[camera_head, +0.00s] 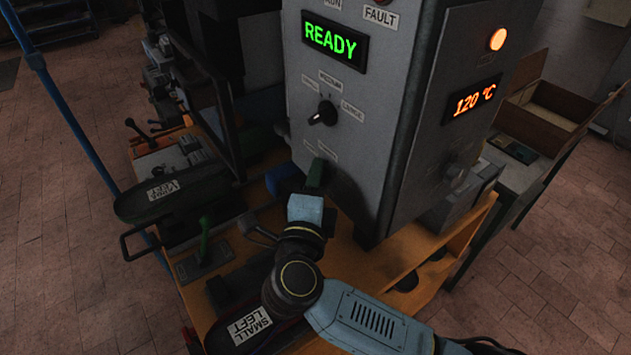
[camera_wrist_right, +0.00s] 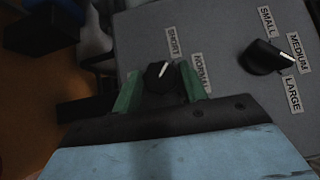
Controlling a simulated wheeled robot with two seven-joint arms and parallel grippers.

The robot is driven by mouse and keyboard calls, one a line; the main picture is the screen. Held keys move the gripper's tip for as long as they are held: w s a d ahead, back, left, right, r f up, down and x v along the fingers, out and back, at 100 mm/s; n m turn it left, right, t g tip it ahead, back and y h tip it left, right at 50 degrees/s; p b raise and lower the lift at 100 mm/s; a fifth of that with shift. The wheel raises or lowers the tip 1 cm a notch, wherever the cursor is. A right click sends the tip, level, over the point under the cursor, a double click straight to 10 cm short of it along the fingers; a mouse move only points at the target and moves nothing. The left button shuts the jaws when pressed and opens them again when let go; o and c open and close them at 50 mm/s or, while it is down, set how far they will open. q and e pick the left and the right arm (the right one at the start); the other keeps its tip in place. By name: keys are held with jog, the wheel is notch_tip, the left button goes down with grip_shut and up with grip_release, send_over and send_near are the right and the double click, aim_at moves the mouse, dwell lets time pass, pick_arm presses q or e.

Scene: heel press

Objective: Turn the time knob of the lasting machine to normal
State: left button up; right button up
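The lasting machine (camera_head: 400,110) is a grey cabinet with a green READY display. Its time knob (camera_wrist_right: 157,75) is small and black with a white pointer line, beside the labels SHORT and NORMAL. The line points up and right in the right wrist view, between the two labels, nearer SHORT. My right gripper (camera_wrist_right: 159,88) has its green fingers apart on either side of this knob, with gaps that seem to show between fingers and knob. In the head view, the right gripper (camera_head: 316,174) hides the time knob. My left gripper is not in view.
A larger black knob (camera_wrist_right: 264,57) with SMALL, MEDIUM and LARGE labels sits close by on the same panel. An open cardboard box (camera_head: 545,118) stands at right.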

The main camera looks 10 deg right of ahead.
jog(key=c, duration=0.6)
jog(key=m+t+h+b, duration=0.1)
jog(key=m+h+b, duration=0.1)
jog(key=b, duration=0.4)
jog(key=m+t+h+b, duration=0.1)
jog(key=m+h+b, duration=0.1)
jog(key=m+b, duration=0.3)
jog(key=f+m+t+h+b, duration=0.1)
jog(key=m+h+b, duration=0.2)
jog(key=b, duration=0.5)
jog(key=shift+w+m, duration=0.15)
jog(key=shift+m, duration=0.15)
jog(key=o, duration=1)
jog(key=shift+r, duration=0.1)
